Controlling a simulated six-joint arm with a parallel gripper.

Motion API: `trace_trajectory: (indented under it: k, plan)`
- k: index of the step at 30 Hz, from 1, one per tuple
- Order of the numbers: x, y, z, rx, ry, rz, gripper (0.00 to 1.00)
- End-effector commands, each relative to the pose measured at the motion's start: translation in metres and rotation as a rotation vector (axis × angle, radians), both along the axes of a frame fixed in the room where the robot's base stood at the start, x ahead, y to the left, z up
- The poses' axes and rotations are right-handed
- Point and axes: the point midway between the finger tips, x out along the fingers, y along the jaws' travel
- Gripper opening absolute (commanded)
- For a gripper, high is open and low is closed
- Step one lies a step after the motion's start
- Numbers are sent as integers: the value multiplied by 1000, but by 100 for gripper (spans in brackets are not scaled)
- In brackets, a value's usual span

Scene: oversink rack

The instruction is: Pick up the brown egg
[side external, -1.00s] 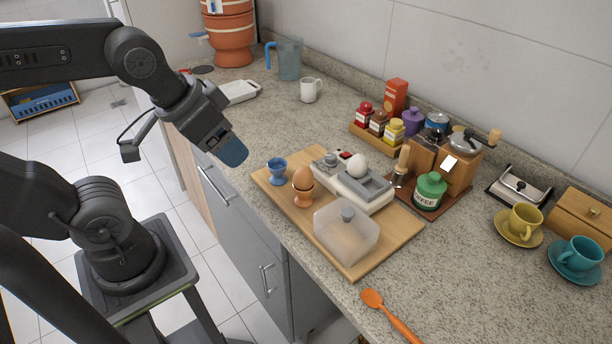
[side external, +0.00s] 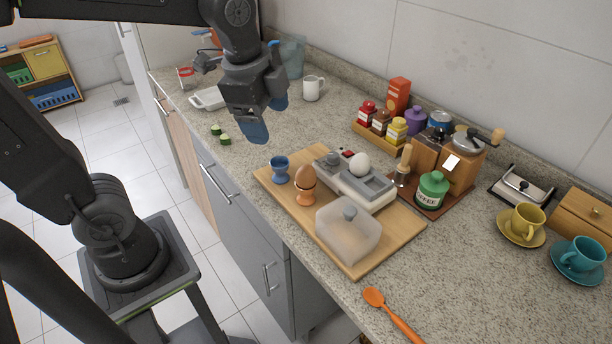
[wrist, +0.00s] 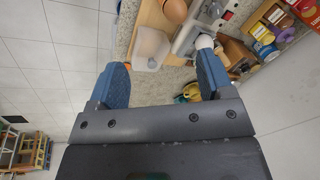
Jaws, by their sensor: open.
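The brown egg (side external: 305,177) sits upright in an orange egg cup (side external: 305,196) on a wooden board (side external: 352,270). In the wrist view the brown egg (wrist: 174,10) shows at the top edge, cut off by the frame. My gripper (side external: 266,115) hangs above the counter, up and left of the egg and clear of it. In the wrist view my gripper (wrist: 160,82) shows two blue fingers spread wide with nothing between them. A white egg (side external: 359,163) rests on a grey and white appliance (side external: 372,193) on the same board.
A blue egg cup (side external: 279,169) stands left of the orange one. A translucent lidded box (side external: 348,236) sits at the board's front. Cucumber pieces (side external: 221,134) lie at the counter's left edge. A coffee grinder (side external: 461,158) stands behind the board.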

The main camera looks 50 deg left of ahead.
Motion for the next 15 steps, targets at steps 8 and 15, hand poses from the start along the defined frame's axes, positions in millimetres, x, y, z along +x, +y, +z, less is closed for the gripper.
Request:
trace_trajectory:
  k: [8,15]
  plan:
    - [58,-1,-17,102,165,-660,74]
    - [79,-1,-28,115,218,-944,74]
